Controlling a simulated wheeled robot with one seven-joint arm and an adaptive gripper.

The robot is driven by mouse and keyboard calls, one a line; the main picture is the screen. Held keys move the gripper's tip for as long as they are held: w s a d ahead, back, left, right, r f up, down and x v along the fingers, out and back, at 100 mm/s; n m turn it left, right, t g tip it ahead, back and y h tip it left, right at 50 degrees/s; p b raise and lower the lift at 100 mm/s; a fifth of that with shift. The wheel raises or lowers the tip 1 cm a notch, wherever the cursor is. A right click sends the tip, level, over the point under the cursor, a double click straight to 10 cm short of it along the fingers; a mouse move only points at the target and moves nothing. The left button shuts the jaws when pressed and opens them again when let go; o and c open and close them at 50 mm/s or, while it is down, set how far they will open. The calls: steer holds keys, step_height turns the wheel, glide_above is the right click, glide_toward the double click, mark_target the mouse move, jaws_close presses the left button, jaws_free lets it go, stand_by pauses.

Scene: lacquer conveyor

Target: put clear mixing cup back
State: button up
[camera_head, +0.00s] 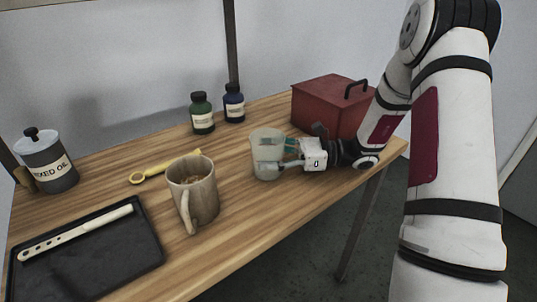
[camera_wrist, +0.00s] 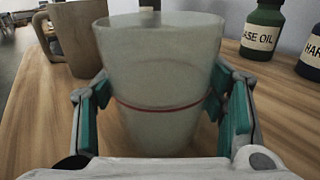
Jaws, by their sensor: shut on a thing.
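The clear mixing cup (camera_head: 267,145) is a translucent, pale, tapered cup standing upright on the right part of the wooden bench. In the wrist view the cup (camera_wrist: 160,85) fills the middle and has a thin red line around it. My gripper (camera_head: 280,153) reaches in from the right and is shut on the cup, with one teal-padded finger on each side in the wrist view (camera_wrist: 165,105). The cup's base is partly hidden by my gripper in the wrist view, so I cannot tell whether it touches the bench.
A mug (camera_head: 195,190) with brown contents stands left of the cup. Green (camera_head: 202,114) and blue (camera_head: 234,103) bottles stand behind. A red toolbox (camera_head: 328,108) is at the back right.

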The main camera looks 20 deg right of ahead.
steer(key=o, duration=1.2)
steer(key=shift+f, duration=0.15)
steer(key=shift+o, duration=0.2)
steer(key=shift+r, duration=0.2)
steer(key=v, duration=1.2)
